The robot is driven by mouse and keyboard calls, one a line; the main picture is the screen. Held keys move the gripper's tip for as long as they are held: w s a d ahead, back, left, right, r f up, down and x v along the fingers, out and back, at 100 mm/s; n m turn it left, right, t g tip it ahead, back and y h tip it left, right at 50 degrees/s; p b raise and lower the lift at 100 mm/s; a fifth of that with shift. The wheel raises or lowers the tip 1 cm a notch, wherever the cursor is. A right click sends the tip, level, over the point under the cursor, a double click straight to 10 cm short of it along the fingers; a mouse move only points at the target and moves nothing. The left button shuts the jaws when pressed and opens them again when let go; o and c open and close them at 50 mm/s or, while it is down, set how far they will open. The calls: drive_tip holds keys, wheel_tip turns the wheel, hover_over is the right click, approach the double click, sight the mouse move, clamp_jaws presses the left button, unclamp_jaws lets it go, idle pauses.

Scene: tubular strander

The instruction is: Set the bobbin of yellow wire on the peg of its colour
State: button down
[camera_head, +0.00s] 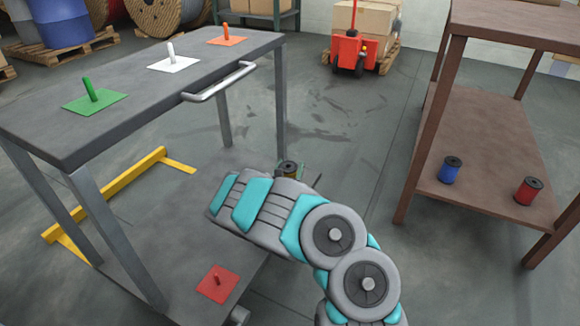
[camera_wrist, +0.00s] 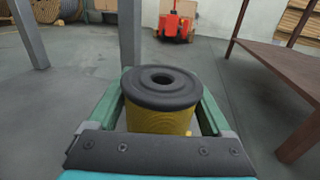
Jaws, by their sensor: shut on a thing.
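My gripper (camera_wrist: 163,98) is shut on the bobbin of yellow wire (camera_wrist: 160,120), with a green finger on each side of it. The bobbin is upright, with a dark flange on top. In the head view the bobbin (camera_head: 288,167) shows just beyond my arm, right of the grey cart (camera_head: 130,100), and my arm partly hides it. On the cart's top stand a green peg (camera_head: 90,90), a white peg (camera_head: 171,50) and an orange peg (camera_head: 226,31), each on a plate of its colour. A red peg (camera_head: 217,277) stands on the lower level. I see no yellow peg.
A brown rack (camera_head: 480,130) on the right holds a blue bobbin (camera_head: 450,170) and a red bobbin (camera_head: 528,190). A handle (camera_head: 218,82) juts from the cart. A yellow bar frame (camera_head: 110,200) lies low at left. A red pallet truck (camera_head: 350,50) stands behind open floor.

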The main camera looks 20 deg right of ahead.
sight(288, 176)
drive_tip(key=shift+f, duration=0.45)
unclamp_jaws()
drive_tip(key=shift+a, duration=0.1)
drive_tip(key=shift+p+v, duration=0.6)
drive_tip(key=shift+v, duration=3.25)
drive_tip(key=shift+r, duration=0.1)
